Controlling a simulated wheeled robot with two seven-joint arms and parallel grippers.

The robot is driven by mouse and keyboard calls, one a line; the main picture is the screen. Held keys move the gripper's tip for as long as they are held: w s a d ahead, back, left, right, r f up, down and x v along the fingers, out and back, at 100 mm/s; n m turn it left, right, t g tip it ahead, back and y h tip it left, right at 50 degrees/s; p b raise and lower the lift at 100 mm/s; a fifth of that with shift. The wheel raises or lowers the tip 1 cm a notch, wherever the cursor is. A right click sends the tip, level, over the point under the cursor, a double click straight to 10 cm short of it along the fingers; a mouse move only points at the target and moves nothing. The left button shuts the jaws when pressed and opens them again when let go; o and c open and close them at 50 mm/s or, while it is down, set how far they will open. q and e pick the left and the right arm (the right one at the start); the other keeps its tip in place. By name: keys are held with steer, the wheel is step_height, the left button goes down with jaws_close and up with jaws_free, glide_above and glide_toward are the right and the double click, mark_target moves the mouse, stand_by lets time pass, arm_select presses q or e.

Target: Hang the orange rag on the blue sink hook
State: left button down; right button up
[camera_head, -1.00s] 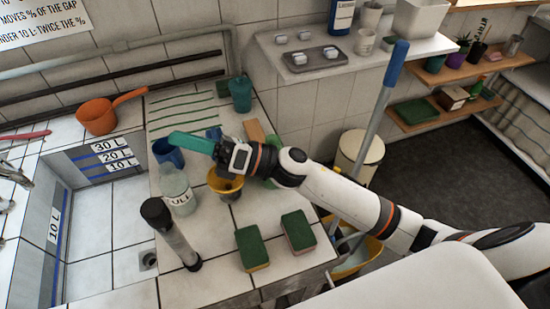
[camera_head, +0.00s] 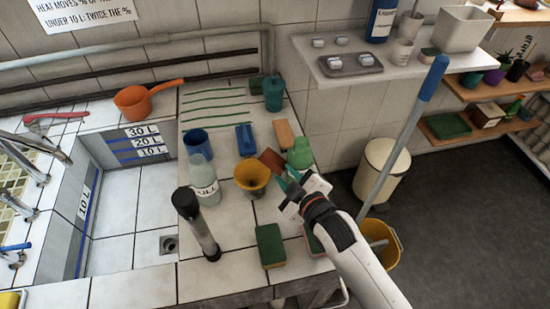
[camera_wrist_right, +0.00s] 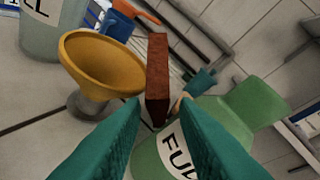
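My right gripper (camera_head: 290,184) has teal fingers, spread apart, over the right side of the tiled counter beside a green bottle (camera_head: 300,153). In the right wrist view a reddish-brown slab (camera_wrist_right: 157,75) stands upright between and beyond the fingertips (camera_wrist_right: 160,108), with gaps on both sides. The slab also shows in the head view (camera_head: 271,161). I cannot tell whether it is the orange rag; no other clear rag shows. I cannot make out a blue sink hook. My left gripper is not in view.
A yellow funnel (camera_head: 252,177), a clear bottle (camera_head: 204,186), a dark-capped cylinder (camera_head: 197,225) and a green sponge (camera_head: 270,244) crowd the counter. The sink (camera_head: 110,215) is at left, with an orange dipper (camera_head: 135,101) behind. A blue-handled pole (camera_head: 405,135) leans at right.

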mark_target(274, 160)
steer(key=shift+p+x, duration=0.5)
steer(key=shift+x, duration=2.55)
steer(key=shift+s+f, duration=0.1)
jaws_close()
